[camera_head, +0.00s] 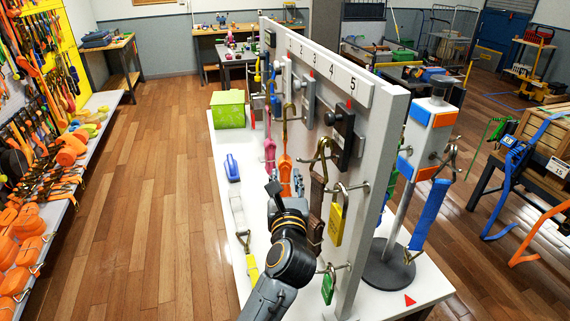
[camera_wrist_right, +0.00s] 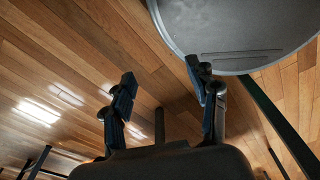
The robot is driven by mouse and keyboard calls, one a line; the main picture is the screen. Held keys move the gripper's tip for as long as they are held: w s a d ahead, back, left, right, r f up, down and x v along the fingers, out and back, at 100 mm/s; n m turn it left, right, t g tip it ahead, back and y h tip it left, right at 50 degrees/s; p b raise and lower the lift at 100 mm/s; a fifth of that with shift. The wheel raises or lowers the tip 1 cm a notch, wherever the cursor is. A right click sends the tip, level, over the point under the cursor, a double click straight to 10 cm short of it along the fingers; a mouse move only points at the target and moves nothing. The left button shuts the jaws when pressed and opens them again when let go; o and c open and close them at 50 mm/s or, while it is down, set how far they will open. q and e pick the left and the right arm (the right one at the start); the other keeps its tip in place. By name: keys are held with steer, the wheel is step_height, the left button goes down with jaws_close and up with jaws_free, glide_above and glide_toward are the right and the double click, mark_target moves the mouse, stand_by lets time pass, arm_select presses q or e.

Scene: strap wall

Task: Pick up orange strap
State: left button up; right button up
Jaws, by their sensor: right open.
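The orange strap (camera_head: 285,168) hangs from a brass-coloured hook on the near side of the grey strap wall (camera_head: 362,215), between a pink strap (camera_head: 270,150) and a brown strap (camera_head: 316,207). My left gripper (camera_head: 285,188) is at the strap's lower part, in front of the wall. Its fingers and wrist hide the lower end, so I cannot tell whether they grip it. My right gripper (camera_wrist_right: 168,100) shows only in the right wrist view. It is open and empty above the wooden floor.
A yellow padlock (camera_head: 338,218) and a green tag (camera_head: 328,288) hang close to the right of my left arm. A green box (camera_head: 228,109) and a blue-handled item (camera_head: 232,168) are on the white table (camera_head: 222,205).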

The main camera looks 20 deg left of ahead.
mark_target(285, 159)
arm_select(q)
steer(key=x, duration=0.3)
steer(key=shift+w+a+p, duration=0.15)
steer(key=shift+w+p, duration=0.15)
steer(key=shift+w, duration=0.05)
steer(key=p+x, duration=0.1)
steer(key=x, duration=0.1)
steer(key=shift+w+a+r, duration=0.1)
steer(key=shift+w, duration=0.3)
steer(key=p+x, duration=0.1)
steer(key=x, duration=0.2)
steer(key=shift+w, duration=0.1)
steer(key=shift+w+f, duration=0.25)
steer(key=shift+s, duration=0.1)
jaws_close()
arm_select(e)
steer(key=r, duration=0.3)
steer(key=shift+w+a+r, duration=0.1)
steer(key=shift+w+r, duration=0.15)
steer(key=shift+w, duration=0.15)
